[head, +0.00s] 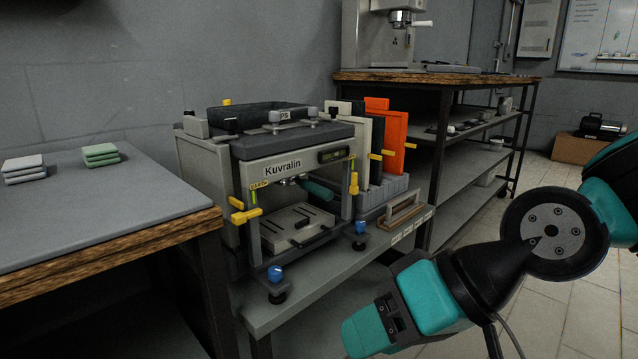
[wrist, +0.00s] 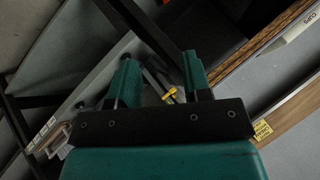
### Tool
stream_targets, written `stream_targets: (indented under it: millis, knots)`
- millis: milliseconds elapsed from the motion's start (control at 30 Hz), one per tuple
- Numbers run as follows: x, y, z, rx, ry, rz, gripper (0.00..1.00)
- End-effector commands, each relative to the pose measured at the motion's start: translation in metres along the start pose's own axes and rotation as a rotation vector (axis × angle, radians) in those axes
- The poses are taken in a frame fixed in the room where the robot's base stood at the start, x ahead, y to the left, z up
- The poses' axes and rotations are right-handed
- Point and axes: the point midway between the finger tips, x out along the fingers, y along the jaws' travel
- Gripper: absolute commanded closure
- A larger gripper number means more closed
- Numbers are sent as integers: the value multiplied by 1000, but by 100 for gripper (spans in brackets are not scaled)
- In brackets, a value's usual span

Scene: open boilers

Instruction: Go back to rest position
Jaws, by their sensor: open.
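My arm reaches in from the right in the head view, and its teal end (head: 368,332) hangs low in front of the grey bench, near the bottom edge. My gripper (wrist: 160,70) shows in the wrist view with its two teal fingers apart and nothing visible between them. The fingertips cannot be made out in the head view. A boiler machine labelled Kuvralin (head: 335,142) stands on the grey bench (head: 330,278), behind and left of my arm. It has yellow handles and blue-knobbed clamps at the front.
A wood-edged table (head: 110,225) at left carries grey cloths (head: 24,168) and green cloths (head: 100,154). Orange (head: 390,135) and white panels stand upright in a rack right of the machine. A metal shelf bench (head: 440,78) stands behind. Tiled floor (head: 565,320) is open at right.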

Motion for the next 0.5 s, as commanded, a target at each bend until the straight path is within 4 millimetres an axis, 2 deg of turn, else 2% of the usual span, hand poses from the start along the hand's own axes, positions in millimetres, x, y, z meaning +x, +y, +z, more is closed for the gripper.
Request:
stream_targets:
  millis: [33,267,300,333,500]
  knots:
    - [-14,4,11,-35,-52,52,55]
    - [-73,28,66,-105,-317,261,55]
    - [-85,24,67,-107,-346,278,55]
    - [-94,16,59,-106,-344,273,55]
    - [-126,-11,38,-104,-344,270,55]
